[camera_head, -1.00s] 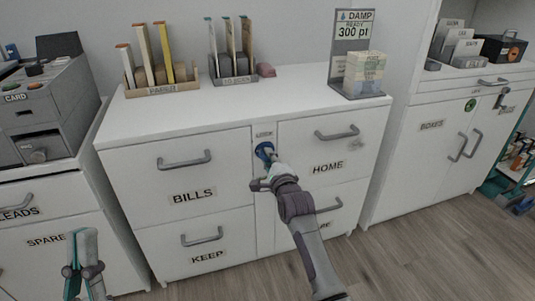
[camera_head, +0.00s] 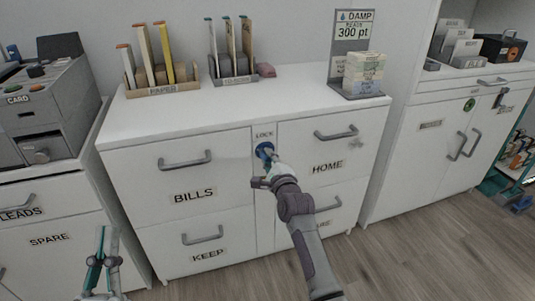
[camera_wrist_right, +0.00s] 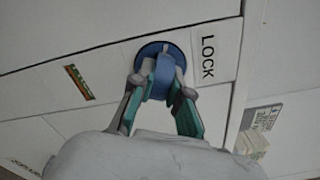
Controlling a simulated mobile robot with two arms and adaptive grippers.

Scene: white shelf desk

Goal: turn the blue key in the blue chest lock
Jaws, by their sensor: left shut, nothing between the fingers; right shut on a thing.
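The blue key (camera_wrist_right: 163,77) sits at the round blue lock (camera_wrist_right: 150,50) beside the "LOCK" label on the white chest front. My right gripper (camera_wrist_right: 163,92) is shut on the key, one finger on each side of it. In the head view the blue lock (camera_head: 264,150) shows between the "BILLS" and "HOME" drawers, and my right gripper (camera_head: 271,168) partly covers the key. How far the key is turned cannot be told. My left gripper (camera_head: 103,245) is shut and empty, low at the left, in front of the cabinets.
Drawer handles (camera_head: 184,160) stick out. A grey card machine (camera_head: 50,105) stands left.

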